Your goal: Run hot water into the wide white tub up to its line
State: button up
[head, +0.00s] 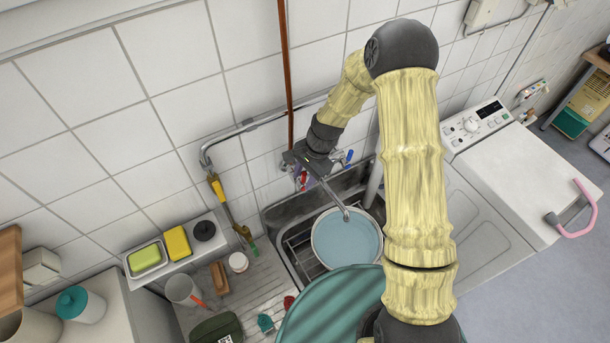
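The wide white tub (317,255) stands in the sink basin (283,222) on a rack, with pale blue water (346,240) in it. Its fill line cannot be made out. The tap's spout (335,198) reaches out over the tub; I cannot tell whether water is running from it. A red tap handle (303,181) is on the left and a blue one (349,157) on the right. My gripper (299,162) is at the wall tap, just above the red handle. Its fingers are too small and hidden to show whether they are open, shut or touching the handle.
A green ribbed round thing (325,310) fills the front centre, partly behind my arm. The drainer left of the sink holds a clear cup (183,290), a brush (218,277) and a white jar (238,262). A shelf holds sponges (178,243). A washing machine (530,170) stands right.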

jog(key=shift+r, duration=0.1)
jog(key=b+v, duration=0.4)
jog(key=v, duration=1.3)
jog(key=shift+d+b, duration=0.2)
jog(key=shift+b, duration=0.1)
jog(key=shift+w, duration=0.15)
dwell(0.7)
